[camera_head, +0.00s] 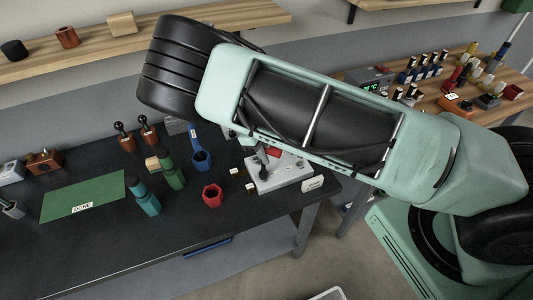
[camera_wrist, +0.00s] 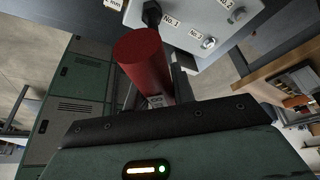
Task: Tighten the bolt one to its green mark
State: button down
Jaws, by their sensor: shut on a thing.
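My gripper (camera_wrist: 158,84) is shut on a red cylindrical tool (camera_wrist: 145,60), with a finger on each side of it. The tool's red end points toward the grey block (camera_wrist: 190,22). That block has labelled bolts. Bolt one (camera_wrist: 152,14) is a dark hex-shaped piece by the label "No.1", just beyond the tool's end; I cannot tell whether the tool touches it. In the head view the grey block (camera_head: 285,174) sits at the table's right end, and a bit of the red tool (camera_head: 273,152) shows above it. My arm hides most of the gripper there. No green mark is visible.
A red hex holder (camera_head: 212,193) stands empty left of the block. A blue tool (camera_head: 199,155), green tool (camera_head: 170,170) and teal tool (camera_head: 144,196) stand further left. A green "DONE" mat (camera_head: 84,199) lies on the dark table. The table's front middle is clear.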

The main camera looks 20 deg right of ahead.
jog(key=shift+m, duration=0.4)
jog(key=m+g+y+b, duration=0.1)
jog(key=m, duration=0.2)
jog(key=shift+a+m, duration=0.15)
jog(key=shift+m, duration=0.15)
jog(key=shift+s+r+n, duration=0.1)
jog(key=shift+n, duration=0.7)
jog(key=shift+r+p, duration=1.15)
jog(key=shift+r, duration=0.45)
jog(key=shift+r+p, duration=1.7)
jog(key=shift+r, duration=0.85)
jog(key=shift+f, duration=0.1)
